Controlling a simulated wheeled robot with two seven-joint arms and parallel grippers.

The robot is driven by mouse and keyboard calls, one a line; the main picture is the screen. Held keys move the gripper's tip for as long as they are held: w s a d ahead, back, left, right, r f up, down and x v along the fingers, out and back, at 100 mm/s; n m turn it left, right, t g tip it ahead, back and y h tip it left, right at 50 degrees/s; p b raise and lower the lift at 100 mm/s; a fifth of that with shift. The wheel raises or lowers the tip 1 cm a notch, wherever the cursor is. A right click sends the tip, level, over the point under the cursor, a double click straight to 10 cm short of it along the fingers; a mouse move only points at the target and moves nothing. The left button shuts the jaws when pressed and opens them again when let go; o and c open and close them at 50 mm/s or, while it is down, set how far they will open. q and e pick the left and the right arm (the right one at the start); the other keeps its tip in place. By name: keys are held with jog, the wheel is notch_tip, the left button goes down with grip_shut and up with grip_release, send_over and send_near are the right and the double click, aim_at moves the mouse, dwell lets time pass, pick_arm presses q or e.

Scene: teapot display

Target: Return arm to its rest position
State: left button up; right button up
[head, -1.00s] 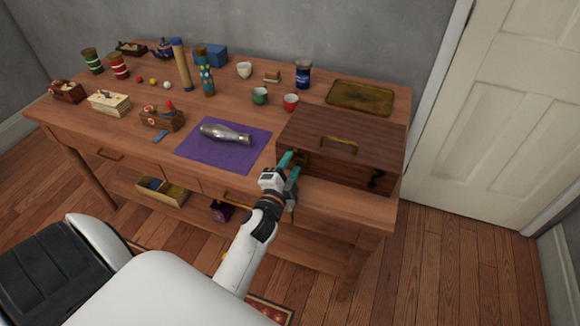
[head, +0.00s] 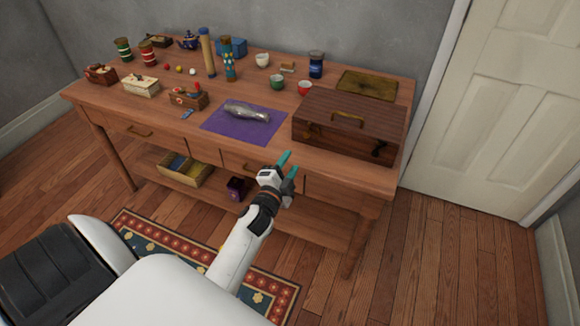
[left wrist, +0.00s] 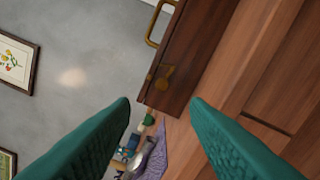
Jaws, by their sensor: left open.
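My left gripper (head: 286,170) is open and empty, in front of the table's front edge. Its two teal fingers stand apart, and they also frame the left wrist view (left wrist: 160,120) with nothing between them. My left arm reaches in from the bottom of the head view. A closed brown wooden case (head: 350,120) with a brass handle sits on the table's right end, beyond the gripper. It also shows in the left wrist view (left wrist: 190,50). The gripper is apart from the case. My right gripper is in no view.
The wooden table (head: 235,160) has drawers and a lower shelf. A silver vase-like object (head: 245,112) lies on a purple cloth (head: 215,124). Cups, canisters and small boxes crowd the back and left. A patterned rug (head: 150,235) lies below. Floor at right is clear.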

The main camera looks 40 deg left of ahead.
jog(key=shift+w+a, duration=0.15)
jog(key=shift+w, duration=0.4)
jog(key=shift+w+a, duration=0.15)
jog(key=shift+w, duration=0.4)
